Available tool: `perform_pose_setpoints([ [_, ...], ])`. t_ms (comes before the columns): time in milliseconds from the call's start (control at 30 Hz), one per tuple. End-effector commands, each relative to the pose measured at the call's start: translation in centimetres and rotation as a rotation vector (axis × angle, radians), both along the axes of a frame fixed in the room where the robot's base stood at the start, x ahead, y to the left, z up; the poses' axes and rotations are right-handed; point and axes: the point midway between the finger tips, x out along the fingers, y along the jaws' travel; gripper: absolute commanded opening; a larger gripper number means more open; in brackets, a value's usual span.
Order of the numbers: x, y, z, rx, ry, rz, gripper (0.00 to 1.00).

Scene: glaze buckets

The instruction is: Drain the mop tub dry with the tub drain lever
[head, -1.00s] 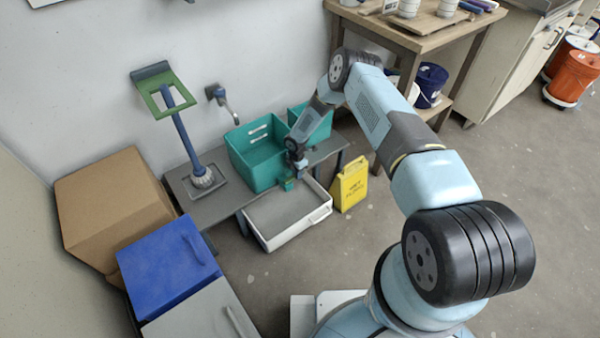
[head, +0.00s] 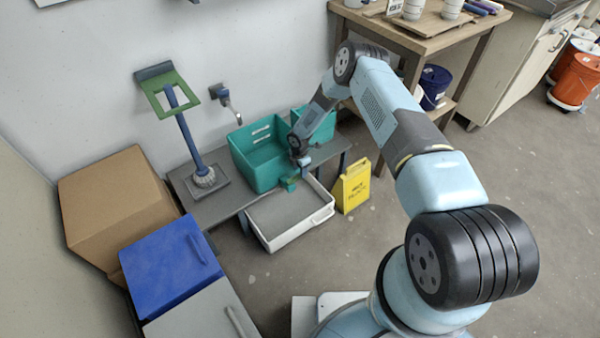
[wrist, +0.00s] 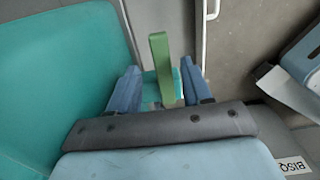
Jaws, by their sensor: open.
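The teal mop tub (head: 248,172) stands on the low grey bench against the wall; its side fills the left of the wrist view (wrist: 55,85). Its green drain lever (head: 288,184) sits low at the tub's front right corner. In the wrist view the lever (wrist: 159,48) stands up between my two fingers. My gripper (head: 300,162) is open around the lever, with a finger on either side (wrist: 160,75). Small gaps show beside the lever, and I cannot tell whether either finger touches it.
A white-rimmed grey tray (head: 305,228) lies below the lever. A second teal container (head: 325,127) stands behind my wrist. A yellow wet-floor sign (head: 353,187) is at the right.

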Motion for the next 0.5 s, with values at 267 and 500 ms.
perform_pose_setpoints([
  [267,0.2,0.1,5.1,0.000,-0.002,0.001,0.49],
  [500,0.2,0.1,9.0,0.002,-0.002,0.000,0.49],
])
